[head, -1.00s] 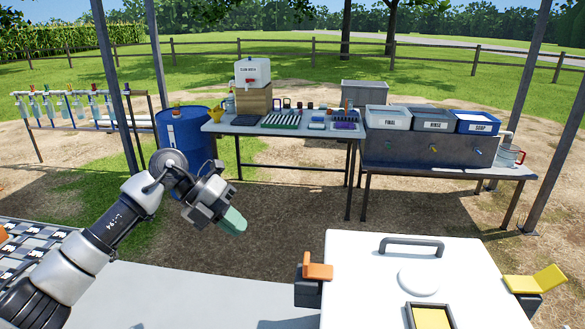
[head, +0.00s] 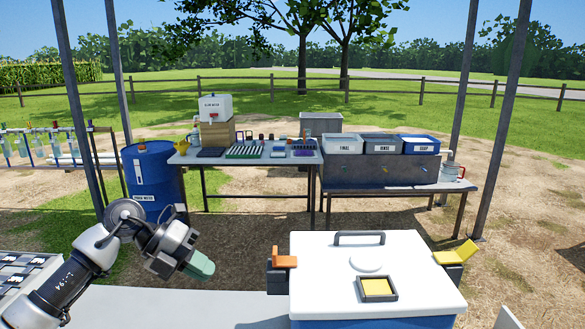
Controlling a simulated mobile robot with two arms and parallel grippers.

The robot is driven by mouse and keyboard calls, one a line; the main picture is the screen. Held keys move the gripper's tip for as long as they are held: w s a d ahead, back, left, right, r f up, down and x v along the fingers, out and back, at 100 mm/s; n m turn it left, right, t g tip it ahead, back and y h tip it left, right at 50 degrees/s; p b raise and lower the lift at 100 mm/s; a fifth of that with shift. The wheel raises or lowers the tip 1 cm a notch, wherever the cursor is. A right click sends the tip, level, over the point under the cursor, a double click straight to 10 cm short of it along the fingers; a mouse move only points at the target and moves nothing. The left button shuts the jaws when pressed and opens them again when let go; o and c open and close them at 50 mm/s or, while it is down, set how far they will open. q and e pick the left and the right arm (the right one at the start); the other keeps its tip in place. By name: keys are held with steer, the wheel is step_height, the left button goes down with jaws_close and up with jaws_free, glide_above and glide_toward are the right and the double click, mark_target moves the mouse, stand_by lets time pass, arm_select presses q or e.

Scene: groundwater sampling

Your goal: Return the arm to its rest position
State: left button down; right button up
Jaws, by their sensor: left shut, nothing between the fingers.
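My left arm comes in from the lower left in the head view. Its gripper (head: 198,266) has green-tipped fingers, which are shut with nothing visible between them. The gripper hangs in the air over the near ground, left of the white-lidded cooler (head: 376,265) and apart from it. My right gripper is not in view.
The cooler has an orange latch and a yellow latch. Beyond are a blue drum (head: 154,182), a work table (head: 250,158) with sampling gear, and a sink bench (head: 385,178) with three labelled basins. Posts rise left and right. Open ground lies between.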

arm_select(q)
steer(key=s+d+n+t+h, duration=0.2)
steer(key=d+n+t+h, duration=0.25)
steer(key=d+h, duration=0.5)
steer(key=s+a+f+n+t+y, duration=0.5)
steer(key=f+n+y, duration=0.4)
steer(key=n, duration=0.5)
steer(key=s+a+f+n+t+y, duration=0.3)
steer(key=a+f+n+t+y, duration=0.3)
steer(key=n+y, duration=0.6)
steer(key=s+a+f+n+g, duration=0.1)
steer(key=s+f+g, duration=0.3)
steer(key=s, duration=0.3)
steer(key=s+f+n+g+h, duration=0.1)
steer(key=s+f+g, duration=0.25)
steer(key=s, duration=0.25)
steer(key=s+a+f+n+g, duration=0.1)
steer(key=s+f+n+g, duration=0.2)
steer(key=s, duration=0.4)
step_height(320, 180, down, 29)
steer(key=s+m+g, duration=0.2)
steer(key=s+g, duration=0.1)
steer(key=s+a+f+g, duration=0.1)
steer(key=s+a+f, duration=0.2)
steer(key=s+f, duration=1)
steer(key=shift+s+f, duration=0.2)
steer(key=shift+s, duration=0.65)
